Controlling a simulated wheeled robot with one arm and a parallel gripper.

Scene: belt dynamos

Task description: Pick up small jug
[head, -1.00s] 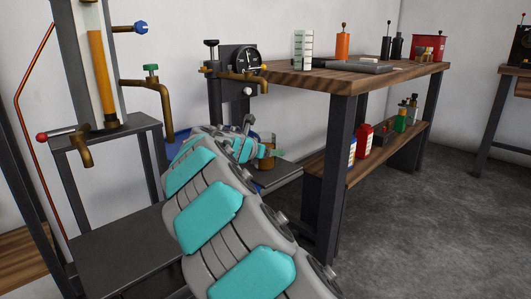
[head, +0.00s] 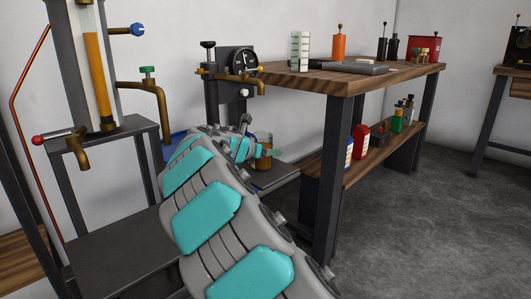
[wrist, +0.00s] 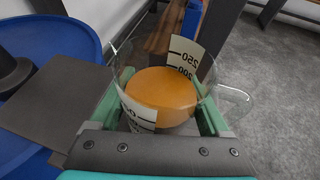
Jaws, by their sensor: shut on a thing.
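The small jug (wrist: 160,98) is clear, with a handle on its right, pale scale labels and amber liquid inside. In the wrist view it stands between the two green fingers of my gripper (wrist: 162,105), one at each side, and they are shut on it. In the head view the jug (head: 263,143) is at the grey stand below the gauge, and my gripper (head: 266,153) is around its lower part. My arm hides part of the gripper and stand. I cannot tell whether the jug is lifted.
A brass tap (head: 243,78) and gauge (head: 243,60) stand above and behind the jug. A blue round tray (wrist: 50,40) is at the left in the wrist view. The wooden workbench (head: 375,78) with a lower shelf is to the right. Open floor (head: 430,220) lies beyond it.

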